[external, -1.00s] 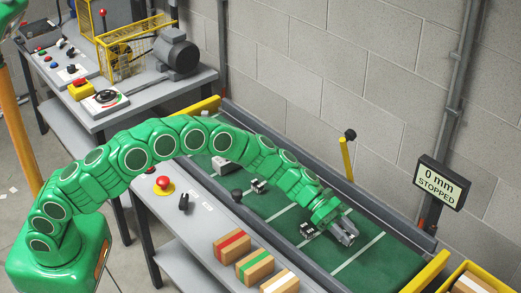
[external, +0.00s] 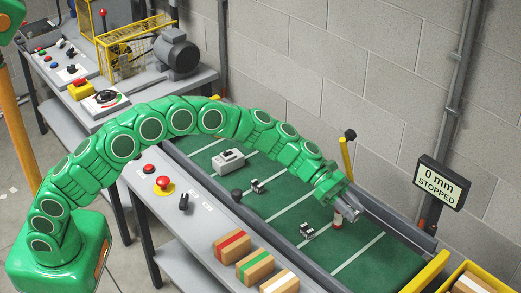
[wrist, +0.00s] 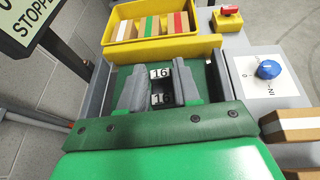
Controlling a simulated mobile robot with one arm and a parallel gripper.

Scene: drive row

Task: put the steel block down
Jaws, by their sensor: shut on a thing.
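My gripper (external: 350,211) is over the far side of the green conveyor belt (external: 290,222), near its right part. In the wrist view its two grey fingers (wrist: 160,88) are shut on a small dark block with white "16" labels, which I take to be the steel block (wrist: 161,99). The fingers hide most of it. In the external view the held block is too small to make out clearly. I cannot tell how far it is above the belt.
Small black-and-white blocks (external: 307,230) (external: 257,186) and a larger grey block (external: 228,159) stand on the belt. A red-and-white object (external: 338,222) is just below my gripper. The display (external: 440,184) reads 0 mm, STOPPED. Striped boxes (external: 255,265) line the near ledge.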

